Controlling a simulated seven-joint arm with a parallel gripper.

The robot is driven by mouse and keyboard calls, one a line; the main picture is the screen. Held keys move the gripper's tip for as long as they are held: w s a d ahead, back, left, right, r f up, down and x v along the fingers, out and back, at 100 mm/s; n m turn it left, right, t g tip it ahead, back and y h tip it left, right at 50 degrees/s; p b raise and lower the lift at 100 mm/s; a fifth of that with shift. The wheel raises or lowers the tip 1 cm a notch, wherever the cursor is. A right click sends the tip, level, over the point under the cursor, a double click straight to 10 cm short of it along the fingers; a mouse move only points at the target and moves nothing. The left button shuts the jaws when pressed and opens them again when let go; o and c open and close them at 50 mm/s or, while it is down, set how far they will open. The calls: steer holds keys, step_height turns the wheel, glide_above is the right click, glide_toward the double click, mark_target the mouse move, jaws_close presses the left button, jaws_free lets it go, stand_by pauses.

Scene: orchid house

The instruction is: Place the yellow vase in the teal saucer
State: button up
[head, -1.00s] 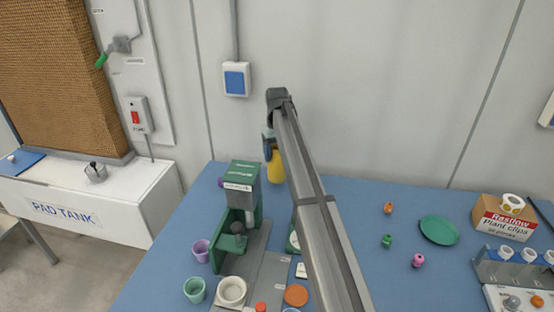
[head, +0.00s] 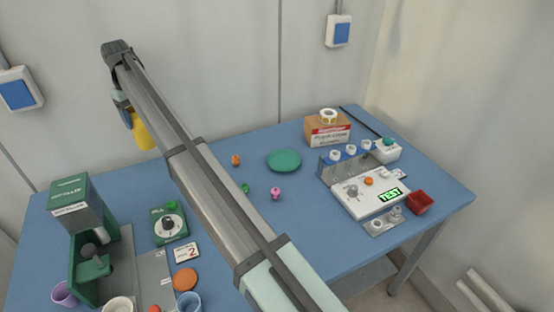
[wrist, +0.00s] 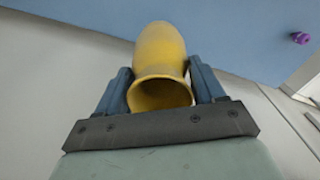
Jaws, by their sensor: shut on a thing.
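The yellow vase (head: 142,132) is held up in the air above the back left of the blue table. My gripper (head: 126,112) is shut on it, partly hidden by my arm in the head view. In the wrist view my gripper (wrist: 160,88) has one finger on each side of the vase (wrist: 160,55), whose open mouth faces the camera. The teal saucer (head: 284,160) lies flat and empty at the back middle of the table, to the right of the vase and apart from it.
Small orange (head: 236,160), green (head: 245,188) and pink (head: 276,193) pieces lie left of and in front of the saucer. A cardboard box (head: 327,132) and a white test device (head: 368,195) stand to its right. A green press (head: 80,225) stands at the left.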

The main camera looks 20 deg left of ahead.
steer(key=w+d+m, duration=0.2)
steer(key=w+d, duration=0.8)
steer(key=w, duration=0.2)
steer(key=w+d+r+m, duration=0.1)
steer(key=w+d, duration=0.3)
steer(key=d, duration=0.5)
steer(key=w+d+m, duration=0.1)
steer(key=w+d, duration=0.2)
steer(key=d, duration=0.5)
steer(key=w+d+r+m, duration=0.1)
steer(key=w+d, duration=0.3)
steer(key=d, duration=0.5)
steer(key=s+d+f, duration=0.2)
steer(key=s+d, duration=0.4)
steer(key=d, duration=0.1)
step_height(320, 180, down, 10)
steer(key=shift+w+m, duration=0.3)
steer(key=shift+m, duration=0.1)
steer(key=o, duration=1.7)
